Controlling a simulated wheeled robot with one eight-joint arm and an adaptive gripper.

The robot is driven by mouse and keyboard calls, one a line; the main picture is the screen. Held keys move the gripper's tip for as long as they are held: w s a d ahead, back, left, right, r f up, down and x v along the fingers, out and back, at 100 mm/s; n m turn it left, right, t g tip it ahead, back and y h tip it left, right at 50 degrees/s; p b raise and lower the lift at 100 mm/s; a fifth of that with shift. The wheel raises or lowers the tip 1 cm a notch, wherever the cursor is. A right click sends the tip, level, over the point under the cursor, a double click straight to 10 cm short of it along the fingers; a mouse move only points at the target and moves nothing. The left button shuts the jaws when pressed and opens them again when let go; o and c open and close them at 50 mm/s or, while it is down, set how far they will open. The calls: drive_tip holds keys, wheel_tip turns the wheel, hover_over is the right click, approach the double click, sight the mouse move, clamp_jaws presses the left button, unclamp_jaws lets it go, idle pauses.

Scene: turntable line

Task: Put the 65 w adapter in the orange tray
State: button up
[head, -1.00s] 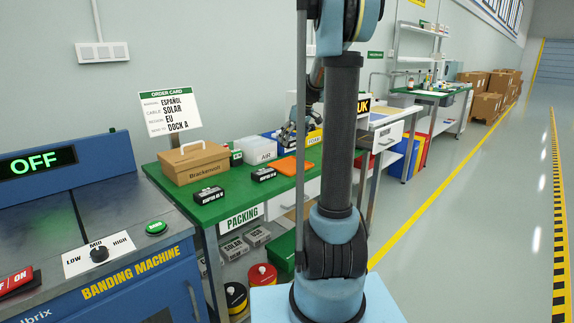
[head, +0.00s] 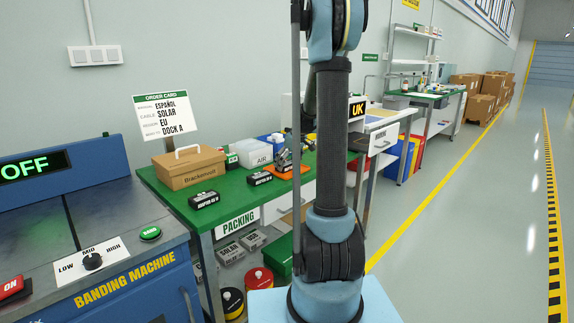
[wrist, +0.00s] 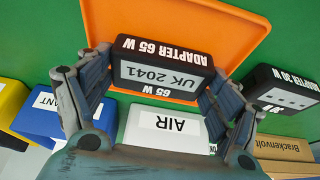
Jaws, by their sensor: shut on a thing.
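The 65 W adapter (wrist: 165,70) is a black block with a grey "UK 2041" label, held between the two fingers of my gripper (wrist: 160,76) in the wrist view. The gripper is shut on it. The orange tray (wrist: 120,22) lies flat on the green bench behind the adapter in that view, and the adapter is over its near part. I cannot tell whether the adapter touches the tray. In the head view my gripper (head: 283,160) is low over the tray (head: 303,170), which it partly hides.
A 30 W adapter (wrist: 287,90) lies beside the tray. Another black adapter (head: 204,199) lies nearer the bench front. The white AIR box (wrist: 165,127), a blue bin (wrist: 40,120), a yellow bin (wrist: 10,100) and the Brackenvolt carton (head: 188,168) stand close by.

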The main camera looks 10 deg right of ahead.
drive_tip(key=o, duration=1.2)
drive_tip(key=v, duration=1.2)
drive_tip(key=s+a+f+m+h, duration=0.1)
drive_tip(key=s+a+m, duration=0.1)
drive_tip(key=s, duration=0.9)
drive_tip(key=s+a+f+m, duration=0.1)
drive_tip(key=s, duration=0.9)
drive_tip(key=s+f+m, duration=0.1)
drive_tip(key=s+f, duration=0.3)
drive_tip(key=s, duration=0.2)
drive_tip(key=s+f+m+g+h, duration=0.1)
drive_tip(key=s+f, duration=0.3)
drive_tip(key=s, duration=0.2)
drive_tip(key=s+f+m, duration=0.2)
drive_tip(key=s+f, duration=0.2)
drive_tip(key=s, duration=0.3)
drive_tip(key=shift+s+a+f+h, duration=0.1)
drive_tip(key=shift+h, duration=0.2)
